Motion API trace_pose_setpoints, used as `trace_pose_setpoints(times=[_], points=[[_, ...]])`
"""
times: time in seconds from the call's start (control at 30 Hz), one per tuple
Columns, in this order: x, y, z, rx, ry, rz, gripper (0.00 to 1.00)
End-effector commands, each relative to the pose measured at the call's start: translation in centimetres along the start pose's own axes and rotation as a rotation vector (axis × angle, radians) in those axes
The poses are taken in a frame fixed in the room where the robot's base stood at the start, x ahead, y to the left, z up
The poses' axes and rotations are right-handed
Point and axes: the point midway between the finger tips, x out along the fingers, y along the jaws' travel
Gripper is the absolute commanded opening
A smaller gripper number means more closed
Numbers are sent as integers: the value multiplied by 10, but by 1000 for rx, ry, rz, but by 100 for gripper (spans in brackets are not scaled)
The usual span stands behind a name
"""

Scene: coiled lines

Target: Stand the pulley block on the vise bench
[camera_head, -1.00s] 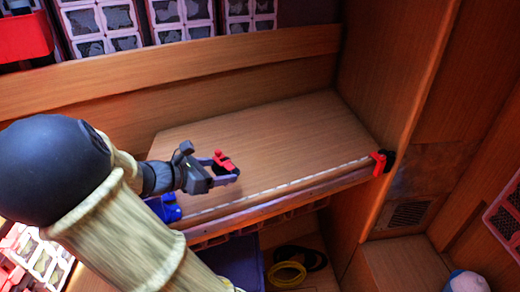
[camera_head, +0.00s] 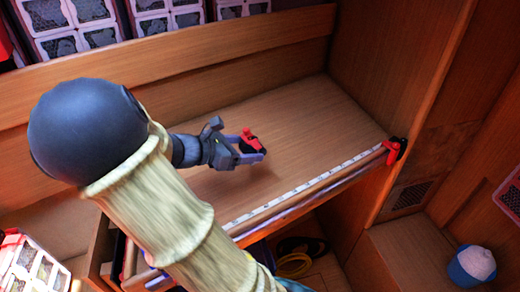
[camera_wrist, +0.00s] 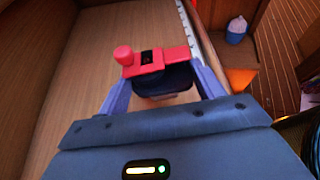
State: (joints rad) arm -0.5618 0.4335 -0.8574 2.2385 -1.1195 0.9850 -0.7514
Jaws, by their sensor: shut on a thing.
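The pulley block, a small red and black piece (camera_head: 250,142), is held at the end of my gripper (camera_head: 253,149). In the wrist view its red top with a round knob (camera_wrist: 152,62) lies across the two purple fingers, with a dark body below. My gripper is shut on it. The wooden vise bench (camera_head: 310,115) runs beneath, with a pale marked strip along its front edge. The block is over the right part of the bench top. I cannot tell whether its underside touches the wood. No vise shows clearly; my arm hides the bench's front left.
A red and black clamp-like piece (camera_head: 395,150) sits at the bench's front right corner. A tall wooden panel (camera_head: 400,70) closes the right end. Yellow and black coils (camera_head: 295,258) lie below. A blue pot-like thing with a pale top (camera_head: 473,264) stands lower right. The bench top around the block is clear.

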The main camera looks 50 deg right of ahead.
Motion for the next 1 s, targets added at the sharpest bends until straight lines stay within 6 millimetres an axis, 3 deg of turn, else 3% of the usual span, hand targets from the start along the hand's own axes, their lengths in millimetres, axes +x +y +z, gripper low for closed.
trace_pose_setpoints(times=[0.5,0.83,1.0], points=[[4,-1,0,3,-2,-9,34],[20,-1,-44,-3,-4,-6,34],[24,0,-54,0,-2,-4,34]])
